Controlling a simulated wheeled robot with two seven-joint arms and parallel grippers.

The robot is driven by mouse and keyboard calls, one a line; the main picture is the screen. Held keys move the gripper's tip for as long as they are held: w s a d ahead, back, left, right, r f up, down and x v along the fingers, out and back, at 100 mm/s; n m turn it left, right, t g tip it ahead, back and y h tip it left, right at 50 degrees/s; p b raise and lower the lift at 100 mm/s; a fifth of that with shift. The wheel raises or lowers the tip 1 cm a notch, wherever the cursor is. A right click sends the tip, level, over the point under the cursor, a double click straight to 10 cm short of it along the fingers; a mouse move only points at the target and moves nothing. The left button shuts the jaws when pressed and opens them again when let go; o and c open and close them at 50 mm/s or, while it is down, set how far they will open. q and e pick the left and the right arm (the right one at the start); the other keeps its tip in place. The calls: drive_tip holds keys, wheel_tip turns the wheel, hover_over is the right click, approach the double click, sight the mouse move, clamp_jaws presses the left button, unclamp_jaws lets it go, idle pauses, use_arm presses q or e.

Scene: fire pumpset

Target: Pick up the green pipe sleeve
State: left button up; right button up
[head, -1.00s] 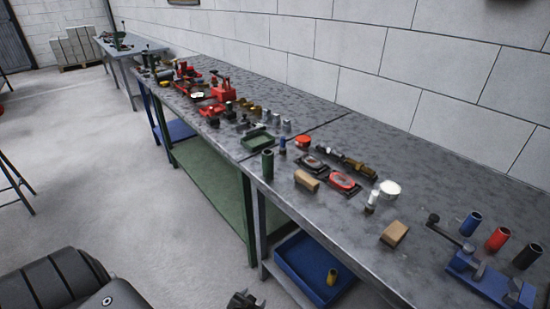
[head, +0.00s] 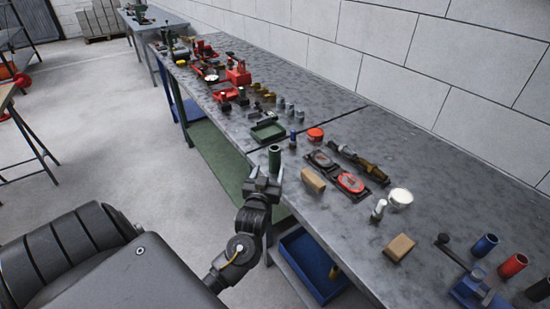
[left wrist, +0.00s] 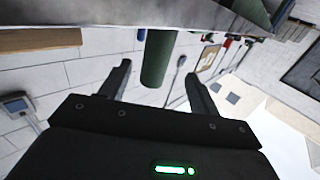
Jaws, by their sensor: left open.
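The green pipe sleeve (head: 274,158) stands upright at the near edge of the grey workbench, beside the green tray. My left gripper (head: 263,184) is at the bench edge, just in front of the sleeve. In the left wrist view, which is upside down, the sleeve (left wrist: 157,58) shows between the two spread fingers of my left gripper (left wrist: 158,70). The fingers are open and hold nothing. I cannot tell how far the sleeve lies between them. My right gripper is not in view.
A green tray (head: 268,132) and a small blue part (head: 293,138) stand behind the sleeve. A wooden block (head: 313,181) lies to its right. A blue bin (head: 312,265) is on the lower shelf. Blue (head: 485,245) and red (head: 513,265) sleeves stand far right.

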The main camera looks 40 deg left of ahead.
sight(273, 161)
use_arm(q)
drive_tip(key=shift+x, duration=0.75)
drive_tip(key=shift+w+f, duration=0.1)
drive_tip(key=shift+w, duration=0.2)
drive_tip(key=shift+a, duration=0.1)
drive_tip(key=w, duration=0.1)
drive_tip(key=w+a+p, duration=0.1)
drive_tip(key=w+r, duration=0.1)
drive_tip(key=w, duration=0.1)
drive_tip(key=shift+a+r+p, duration=0.1)
drive_tip(key=shift+a+p, duration=0.2)
drive_tip(key=shift+p, duration=0.1)
drive_tip(key=shift+w+a, duration=0.2)
drive_tip(key=shift+w, duration=0.15)
clamp_jaws()
